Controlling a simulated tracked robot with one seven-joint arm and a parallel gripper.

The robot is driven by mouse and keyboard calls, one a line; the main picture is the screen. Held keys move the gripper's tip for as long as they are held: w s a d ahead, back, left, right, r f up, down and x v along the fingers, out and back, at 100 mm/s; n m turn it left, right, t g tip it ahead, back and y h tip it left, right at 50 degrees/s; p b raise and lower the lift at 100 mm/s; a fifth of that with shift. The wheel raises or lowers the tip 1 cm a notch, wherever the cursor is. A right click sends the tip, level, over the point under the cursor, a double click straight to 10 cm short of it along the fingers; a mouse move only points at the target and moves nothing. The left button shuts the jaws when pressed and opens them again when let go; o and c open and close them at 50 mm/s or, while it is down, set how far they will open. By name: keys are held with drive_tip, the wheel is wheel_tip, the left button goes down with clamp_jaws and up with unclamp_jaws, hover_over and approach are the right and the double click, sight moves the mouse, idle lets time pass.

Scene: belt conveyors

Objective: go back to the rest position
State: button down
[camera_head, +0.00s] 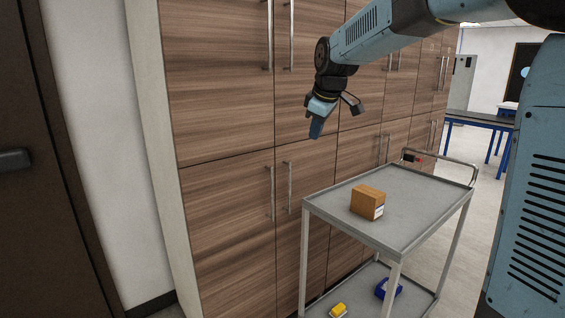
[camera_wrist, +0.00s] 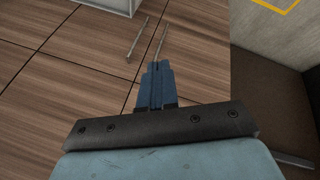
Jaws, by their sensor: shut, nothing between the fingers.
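My gripper (camera_head: 316,129) hangs from my raised arm, pointing down, in front of the wooden cabinet doors and above and left of the cart's top shelf. In the wrist view its blue fingers (camera_wrist: 157,68) lie together, shut, with nothing between them. It is apart from everything around it. A brown cardboard box (camera_head: 367,203) with a white label stands on the top shelf of the grey cart (camera_head: 420,207), to the right of and below my gripper.
Tall wooden cabinets (camera_head: 225,85) with metal bar handles stand behind my gripper. On the cart's lower shelf lie a yellow item (camera_head: 338,311) and a blue item (camera_head: 387,289). A dark door (camera_head: 35,220) is at the left. A blue-legged table (camera_head: 485,121) stands far right.

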drive_tip(key=s+d+f+m, duration=0.2)
drive_tip(key=s+d+m, duration=0.2)
drive_tip(key=s, duration=0.7)
drive_tip(key=s+d+f+m+h, duration=0.1)
drive_tip(key=s+d+f+m, duration=0.2)
drive_tip(key=s, duration=0.7)
drive_tip(key=s+d+f+m, duration=0.2)
drive_tip(key=s+d+m, duration=0.3)
drive_tip(key=s, duration=0.6)
drive_tip(key=shift+s+d+f+h, duration=0.15)
drive_tip(key=shift+s+d+h, duration=0.2)
drive_tip(key=shift+d, duration=0.8)
